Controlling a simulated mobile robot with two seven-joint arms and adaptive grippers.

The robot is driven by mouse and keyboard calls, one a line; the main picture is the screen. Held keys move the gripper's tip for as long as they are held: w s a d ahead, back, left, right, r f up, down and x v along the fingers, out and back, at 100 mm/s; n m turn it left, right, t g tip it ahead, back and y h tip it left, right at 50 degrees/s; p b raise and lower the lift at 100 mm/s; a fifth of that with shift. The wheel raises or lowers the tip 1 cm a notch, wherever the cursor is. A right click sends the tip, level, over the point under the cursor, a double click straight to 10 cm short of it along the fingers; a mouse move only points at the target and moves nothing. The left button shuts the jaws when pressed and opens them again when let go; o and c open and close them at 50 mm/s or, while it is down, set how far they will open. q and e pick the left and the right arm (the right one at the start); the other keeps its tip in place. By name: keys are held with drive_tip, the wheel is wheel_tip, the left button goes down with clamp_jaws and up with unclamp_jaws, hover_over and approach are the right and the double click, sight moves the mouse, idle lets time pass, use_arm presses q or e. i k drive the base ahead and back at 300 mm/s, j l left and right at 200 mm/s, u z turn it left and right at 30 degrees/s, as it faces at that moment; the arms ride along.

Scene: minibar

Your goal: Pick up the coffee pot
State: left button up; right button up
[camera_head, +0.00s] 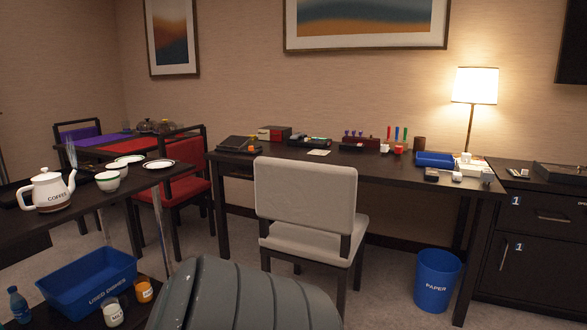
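The white coffee pot (47,192) with a "COFFEE" label stands upright at the left, on the dark top of a cart (90,211). Its spout points to the right and its handle is at the left. Neither of my grippers shows in the head view. Nothing is seen touching the pot.
White bowls (108,182) and plates (159,164) share the cart top. A blue "USED DISHES" bin (88,281) sits on its lower shelf. A grey ribbed rounded object (240,298) fills the bottom middle. A beige chair (305,190) stands before the desk (390,176).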

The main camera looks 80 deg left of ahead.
sight(51, 196)
drive_tip(key=u, duration=3.7)
